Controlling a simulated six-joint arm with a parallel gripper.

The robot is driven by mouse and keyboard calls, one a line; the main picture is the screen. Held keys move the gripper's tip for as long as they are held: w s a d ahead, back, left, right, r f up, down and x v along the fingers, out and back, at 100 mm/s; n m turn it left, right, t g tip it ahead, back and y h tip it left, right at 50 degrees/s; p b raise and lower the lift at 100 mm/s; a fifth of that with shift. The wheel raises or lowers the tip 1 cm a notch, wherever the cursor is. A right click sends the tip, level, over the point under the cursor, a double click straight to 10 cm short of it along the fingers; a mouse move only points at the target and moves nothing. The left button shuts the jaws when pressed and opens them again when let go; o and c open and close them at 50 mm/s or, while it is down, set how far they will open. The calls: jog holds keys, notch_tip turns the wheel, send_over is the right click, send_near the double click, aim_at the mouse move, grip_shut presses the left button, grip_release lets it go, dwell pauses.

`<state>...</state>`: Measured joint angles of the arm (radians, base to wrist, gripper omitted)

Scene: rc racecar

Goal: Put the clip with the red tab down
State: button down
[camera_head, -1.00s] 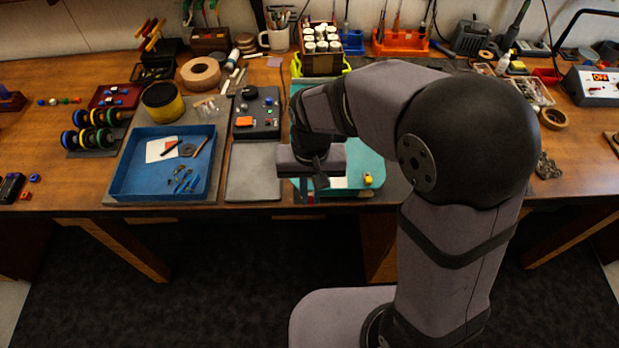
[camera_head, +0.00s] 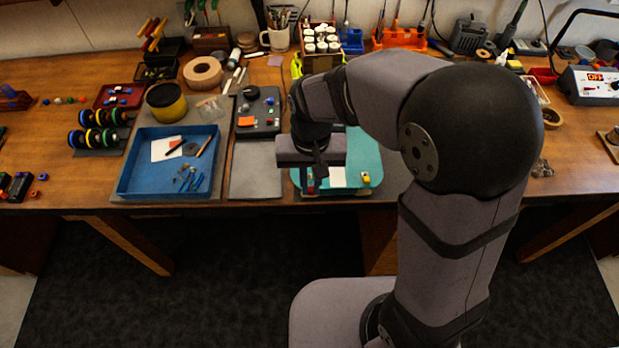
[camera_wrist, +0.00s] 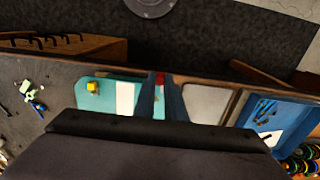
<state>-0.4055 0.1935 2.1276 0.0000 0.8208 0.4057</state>
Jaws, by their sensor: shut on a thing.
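My gripper (camera_wrist: 161,90) is shut on the clip with the red tab. In the wrist view, only the red tab (camera_wrist: 160,79) shows clearly, between the two fingertips; the rest of the clip is hidden. In the head view, my gripper (camera_head: 311,184) points down over the left front part of the teal mat (camera_head: 355,148), close to the bench's front edge. I cannot tell whether the clip touches the mat.
On the mat, a white card (camera_head: 338,177) and a small yellow piece (camera_head: 365,177) lie right of my gripper. A bare grey pad (camera_head: 256,178) and a blue tray (camera_head: 135,177) with small parts are to the left. A black control box (camera_head: 258,110) stands behind the pad.

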jog(key=shift+a, duration=0.1)
jog(key=shift+s+a+f, duration=0.2)
jog(key=shift+f, duration=0.1)
notch_tip(320, 180, down, 4)
jog(key=s+a+n+b, duration=0.1)
jog(key=s+a, duration=0.1)
jog(key=shift+n, duration=0.5)
jog(key=w+a, duration=0.2)
jog(key=a, duration=0.1)
jog(key=w+a+b, duration=0.1)
jog(key=w+a, duration=0.2)
jog(key=a, duration=0.1)
jog(key=w+a, duration=0.3)
jog(key=a, duration=0.1)
jog(key=shift+w+f+b, duration=0.15)
jog(key=shift+b, duration=0.15)
notch_tip(320, 180, up, 4)
jog(key=m, duration=0.1)
send_over(255, 190)
jog(key=w, duration=0.1)
jog(key=shift+m, duration=0.5)
jog(key=shift+s+d+f+p, duration=0.15)
jog(key=shift+f+p, duration=0.45)
jog(key=shift+f, duration=1.05)
jog(key=shift+s+a+f+p, duration=0.15)
jog(key=shift+f+p, duration=0.45)
jog(key=shift+f, duration=1)
jog(key=shift+s+d+f+p, duration=0.1)
jog(key=shift+s+f+p, duration=0.35)
jog(key=shift+f, duration=1.2)
